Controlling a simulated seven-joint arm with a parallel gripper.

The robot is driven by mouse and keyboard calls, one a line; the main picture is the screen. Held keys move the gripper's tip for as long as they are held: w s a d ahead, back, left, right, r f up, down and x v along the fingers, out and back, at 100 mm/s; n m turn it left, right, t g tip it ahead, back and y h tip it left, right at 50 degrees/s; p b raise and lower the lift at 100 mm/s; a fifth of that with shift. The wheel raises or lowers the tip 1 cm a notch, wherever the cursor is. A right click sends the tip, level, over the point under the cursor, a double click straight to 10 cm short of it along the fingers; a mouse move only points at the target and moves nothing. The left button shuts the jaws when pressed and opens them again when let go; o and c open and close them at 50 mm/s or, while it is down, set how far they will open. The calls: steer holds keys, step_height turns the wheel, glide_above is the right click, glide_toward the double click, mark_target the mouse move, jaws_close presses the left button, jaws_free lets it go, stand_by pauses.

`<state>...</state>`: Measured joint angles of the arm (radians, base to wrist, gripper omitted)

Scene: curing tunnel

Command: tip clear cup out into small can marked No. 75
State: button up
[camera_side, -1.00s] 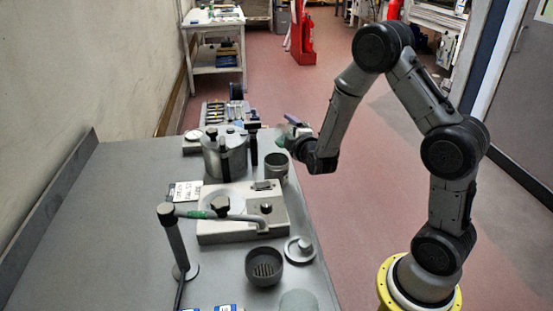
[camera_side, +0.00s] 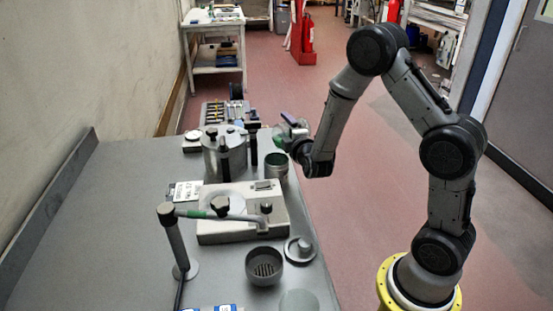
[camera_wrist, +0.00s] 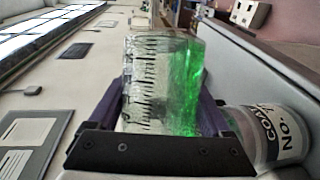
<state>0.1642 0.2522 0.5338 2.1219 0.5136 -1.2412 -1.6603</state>
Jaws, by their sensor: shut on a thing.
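My gripper (camera_wrist: 165,112) is shut on the clear cup (camera_wrist: 158,75), a see-through vessel with dark graduation marks and green liquid along its right side in the wrist view. The wrist view is rolled, and the cup is tilted. In the side view my gripper (camera_side: 296,133) holds the cup (camera_side: 281,133) above the small can (camera_side: 276,171), which stands open on the bench. Green shows inside the can's mouth. In the wrist view the can (camera_wrist: 268,133) is at the lower right, with part of a label reading "NO." and its number cut off.
A large lidded metal pot (camera_side: 224,158) stands just left of the can. A pale device (camera_side: 240,228) lies in front, with a jointed stand (camera_side: 176,245) nearby. A dark round bowl (camera_side: 264,281) and a grey lid (camera_side: 300,249) sit nearer. The bench's left side is clear.

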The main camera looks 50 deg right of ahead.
mark_target(277, 130)
steer(key=shift+w+a+r+n+t+h, duration=0.25)
steer(key=shift+a+r+n+h, duration=0.3)
steer(key=shift+n, duration=0.45)
stand_by(0.7)
steer(key=shift+s+a+f+n, duration=0.25)
steer(key=shift+f+n, duration=0.1)
steer(key=shift+n, duration=0.05)
steer(key=shift+w+a+f+n+t, duration=0.1)
steer(key=shift+a+f+n+t, duration=0.1)
steer(key=shift+n+t, duration=0.2)
stand_by(0.4)
steer(key=shift+a+r+n, duration=0.1)
steer(key=shift+a+n, duration=0.05)
steer(key=shift+n, duration=0.35)
steer(key=shift+w+a+r+n+t+h, duration=0.15)
steer(key=shift+a+n+t, duration=0.1)
steer(key=shift+n, duration=0.25)
steer(key=shift+w+a+r+n+t+h, duration=0.1)
steer(key=shift+a+n+t, duration=0.1)
steer(key=shift+n, duration=0.3)
steer(key=shift+w+a+r+n+t, duration=0.1)
steer(key=shift+a+n+t, duration=0.25)
steer(key=shift+n, duration=0.5)
steer(key=shift+w+a+r+n+t, duration=0.1)
steer(key=shift+a+n+t, duration=0.25)
steer(key=shift+n, duration=0.45)
steer(key=shift+a+r+n+t, duration=0.1)
steer(key=shift+a+n+t, duration=0.25)
steer(key=shift+n, duration=0.5)
steer(key=shift+d, duration=0.1)
